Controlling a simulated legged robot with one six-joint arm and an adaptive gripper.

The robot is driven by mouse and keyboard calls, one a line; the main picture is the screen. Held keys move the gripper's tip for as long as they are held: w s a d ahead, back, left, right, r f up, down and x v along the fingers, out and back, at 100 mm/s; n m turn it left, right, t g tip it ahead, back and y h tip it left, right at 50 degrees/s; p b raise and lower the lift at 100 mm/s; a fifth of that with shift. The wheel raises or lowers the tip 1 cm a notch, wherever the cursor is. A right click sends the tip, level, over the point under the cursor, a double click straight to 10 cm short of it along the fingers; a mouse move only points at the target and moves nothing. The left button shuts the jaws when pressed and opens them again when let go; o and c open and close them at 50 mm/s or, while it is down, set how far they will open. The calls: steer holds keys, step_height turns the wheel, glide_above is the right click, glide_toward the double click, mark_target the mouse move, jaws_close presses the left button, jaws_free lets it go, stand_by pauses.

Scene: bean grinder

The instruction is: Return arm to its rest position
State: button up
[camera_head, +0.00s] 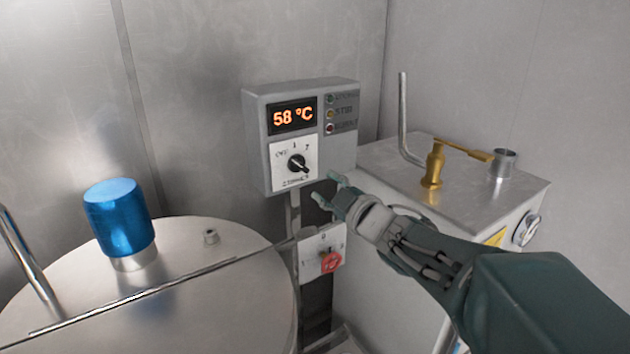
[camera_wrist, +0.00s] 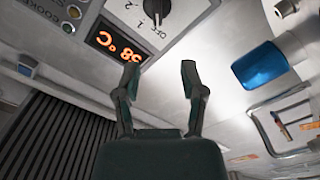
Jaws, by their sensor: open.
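My gripper (camera_head: 325,190) is open and empty at the end of my dark green arm, which reaches in from the lower right in the head view. It is just below and right of the control box (camera_head: 255,130), close to its lower edge; I cannot tell whether they touch. The box has an orange "58 °C" display (camera_head: 292,116) and a black rotary knob (camera_head: 297,163). In the wrist view my two fingers (camera_wrist: 158,80) stand apart with nothing between them. The knob (camera_wrist: 157,8) and display (camera_wrist: 118,47) show beyond them, upside down.
A red switch (camera_head: 331,261) on a white plate is below my gripper. A round metal lid (camera_head: 200,290) with a blue cylinder (camera_head: 119,217) is at left. A metal cabinet (camera_head: 400,180) with a brass lever (camera_head: 436,165) and upright pipe (camera_head: 404,115) stands behind my arm at right.

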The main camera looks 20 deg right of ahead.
steer(key=s+d+f+m+g+h, duration=0.3)
steer(key=s+f+m+g+h, duration=0.1)
steer(key=s+m+h, duration=0.45)
steer(key=s+a+f+m+g+y, duration=0.1)
steer(key=s+a+f+m+g, duration=0.1)
steer(key=s, duration=0.6)
steer(key=s+a+f+m+g+y, duration=0.2)
steer(key=s+f+g, duration=0.3)
steer(key=s, duration=0.3)
steer(key=shift+s+a+f+g, duration=0.15)
steer(key=shift+a+f+g, duration=0.2)
steer(key=shift+a, duration=0.3)
